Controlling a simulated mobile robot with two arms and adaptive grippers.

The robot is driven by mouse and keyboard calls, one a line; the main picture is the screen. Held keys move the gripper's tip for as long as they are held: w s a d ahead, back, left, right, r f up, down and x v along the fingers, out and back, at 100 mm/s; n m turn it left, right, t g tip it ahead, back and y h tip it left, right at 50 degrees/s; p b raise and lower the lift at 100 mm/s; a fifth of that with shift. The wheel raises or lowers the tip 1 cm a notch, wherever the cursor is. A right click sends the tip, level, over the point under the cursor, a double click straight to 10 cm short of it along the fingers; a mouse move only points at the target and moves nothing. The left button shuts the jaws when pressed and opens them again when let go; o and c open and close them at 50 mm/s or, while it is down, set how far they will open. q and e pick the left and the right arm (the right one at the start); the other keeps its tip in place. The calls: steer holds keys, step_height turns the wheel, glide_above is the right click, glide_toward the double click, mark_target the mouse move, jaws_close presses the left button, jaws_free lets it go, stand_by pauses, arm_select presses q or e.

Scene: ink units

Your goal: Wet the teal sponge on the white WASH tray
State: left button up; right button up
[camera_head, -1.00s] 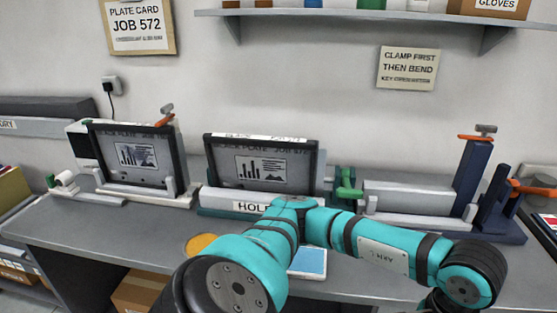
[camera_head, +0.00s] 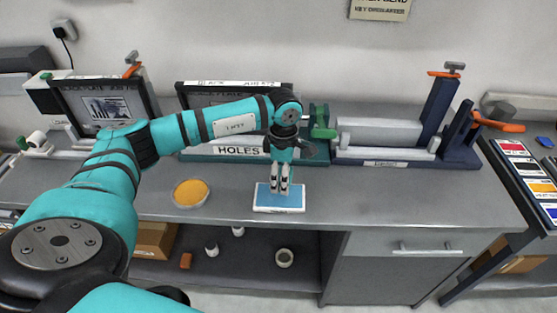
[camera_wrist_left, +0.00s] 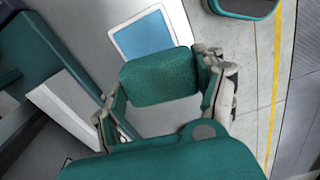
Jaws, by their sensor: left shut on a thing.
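The white tray (camera_head: 278,209) with a blue surface sits near the front edge of the grey bench; the lettering on its front is too small to read. My left gripper (camera_head: 279,189) points down at the tray in the head view. In the left wrist view, it is shut on the teal sponge (camera_wrist_left: 160,76), one finger on each side. Beyond the sponge, the tray's blue surface (camera_wrist_left: 143,36) is partly covered by it. I cannot tell whether the sponge touches the tray. The sponge cannot be made out in the head view. My right gripper is not in view.
An orange round dish (camera_head: 190,193) sits left of the tray. The HOLES station (camera_head: 235,151) stands behind my forearm, and a dark blue clamp fixture (camera_head: 385,156) is behind to the right. The bench right of the tray is clear.

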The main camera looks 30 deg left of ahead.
mark_target(280, 196)
arm_select(q)
steer(key=shift+w+a+f+n, duration=0.1)
steer(key=shift+w+a+n, duration=0.2)
steer(key=shift+a+n, duration=0.55)
steer(key=shift+d+f+b, duration=0.15)
steer(key=shift+f+b, duration=0.35)
steer(key=shift+f, duration=0.3)
steer(key=shift+f+b, duration=1.1)
steer(key=shift+f, duration=1.05)
steer(key=shift+f+b, duration=0.4)
steer(key=shift+f, duration=0.05)
steer(key=shift+f, duration=0.1)
